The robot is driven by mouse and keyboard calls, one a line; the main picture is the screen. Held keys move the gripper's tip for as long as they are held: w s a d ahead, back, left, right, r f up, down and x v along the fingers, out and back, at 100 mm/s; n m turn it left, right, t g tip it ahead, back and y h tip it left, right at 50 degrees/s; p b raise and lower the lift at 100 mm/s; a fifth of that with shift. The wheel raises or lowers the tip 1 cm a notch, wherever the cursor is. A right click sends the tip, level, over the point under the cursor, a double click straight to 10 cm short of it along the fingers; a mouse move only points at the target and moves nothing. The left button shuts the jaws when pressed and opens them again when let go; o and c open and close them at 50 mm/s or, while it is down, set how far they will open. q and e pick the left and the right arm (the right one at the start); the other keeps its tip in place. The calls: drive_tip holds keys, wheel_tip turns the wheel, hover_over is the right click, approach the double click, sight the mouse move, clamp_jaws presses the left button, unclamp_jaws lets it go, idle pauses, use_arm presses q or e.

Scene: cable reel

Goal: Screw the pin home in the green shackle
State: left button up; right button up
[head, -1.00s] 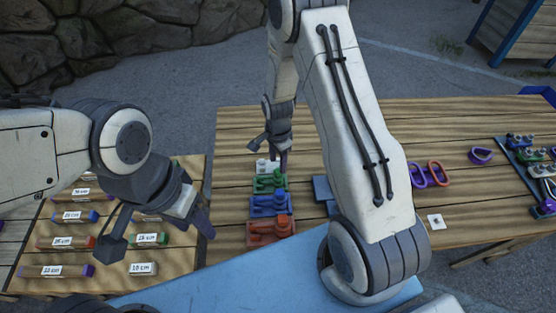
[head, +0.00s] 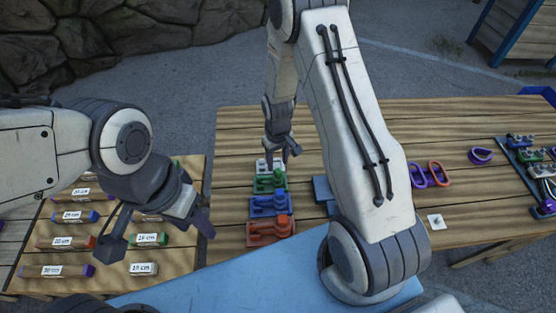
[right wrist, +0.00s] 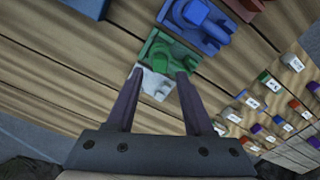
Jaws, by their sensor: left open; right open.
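The green shackle (head: 264,186) sits in a green holder in the middle of a row of coloured holders on the wooden table. A green upright part stands at its right end; I cannot tell how far its pin is screwed in. In the right wrist view the green shackle (right wrist: 168,56) lies just beyond and between the fingertips. My right gripper (head: 282,157) is open and empty, above the white and green end of the row; it also shows in the right wrist view (right wrist: 160,74). My left gripper (head: 160,234) is open and empty over the left board.
A white holder (head: 266,166) is behind the green one, and blue (head: 262,207) and red (head: 262,233) ones are in front. A board with labelled blocks (head: 72,217) lies left. Purple and orange shackles (head: 436,173) lie right, beyond my right arm.

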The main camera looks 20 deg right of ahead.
sight(278, 170)
idle(0.4)
drive_tip(key=shift+f+b, duration=1.75)
drive_tip(key=shift+f, duration=0.55)
drive_tip(key=shift+c, duration=0.3)
clamp_jaws()
